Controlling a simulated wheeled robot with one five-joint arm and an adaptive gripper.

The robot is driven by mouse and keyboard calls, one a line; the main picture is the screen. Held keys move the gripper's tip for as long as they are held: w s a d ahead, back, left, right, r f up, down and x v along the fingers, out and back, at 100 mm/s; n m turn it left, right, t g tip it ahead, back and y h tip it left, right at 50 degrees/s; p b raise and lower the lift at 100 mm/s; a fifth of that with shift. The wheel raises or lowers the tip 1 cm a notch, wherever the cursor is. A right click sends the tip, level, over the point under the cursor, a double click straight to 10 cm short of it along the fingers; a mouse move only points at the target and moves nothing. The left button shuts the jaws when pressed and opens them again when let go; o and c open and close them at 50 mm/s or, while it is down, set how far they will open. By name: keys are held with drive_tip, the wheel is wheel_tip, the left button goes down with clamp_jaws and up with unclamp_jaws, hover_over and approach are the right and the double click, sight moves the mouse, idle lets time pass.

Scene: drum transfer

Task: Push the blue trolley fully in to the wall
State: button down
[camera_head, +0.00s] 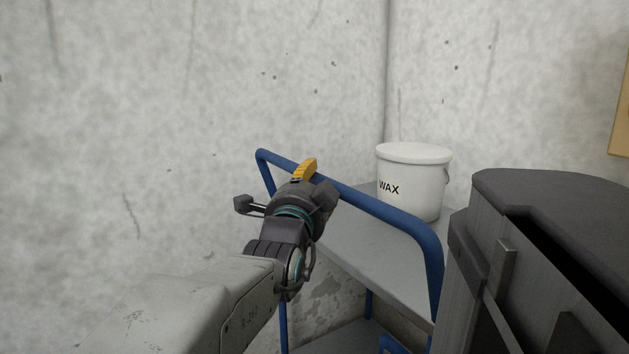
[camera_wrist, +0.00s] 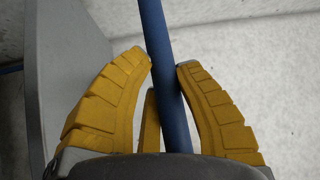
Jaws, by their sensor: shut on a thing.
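The blue trolley stands in front of the concrete walls, with a blue tubular handle (camera_head: 400,215) and a grey top shelf (camera_head: 362,243). A lower shelf shows partly below it. My gripper (camera_head: 308,171) is at the handle's top bar, left of its middle. In the wrist view my gripper's yellow fingers (camera_wrist: 164,68) are closed around the blue bar (camera_wrist: 155,30), one on each side. The grey shelf (camera_wrist: 50,85) also shows at the left there. The trolley's wheels and its far edge against the wall are hidden.
A white bucket (camera_head: 412,180) marked WAX stands on the top shelf near the wall corner. A dark grey ribbed bin-like object (camera_head: 545,200) stands close at the right of the trolley. Bare concrete wall (camera_head: 130,110) fills the left and back.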

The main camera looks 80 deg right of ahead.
drive_tip(key=c, duration=1.2)
unclamp_jaws()
drive_tip(key=shift+f, duration=0.35)
drive_tip(key=o, duration=0.4)
drive_tip(key=shift+r, duration=0.2)
drive_tip(key=a+f, duration=0.1)
drive_tip(key=a, duration=1)
drive_tip(key=shift+w+a+f, duration=0.35)
drive_tip(key=shift+w+a, duration=0.05)
drive_tip(key=shift+w, duration=0.05)
drive_tip(key=shift+o, duration=0.2)
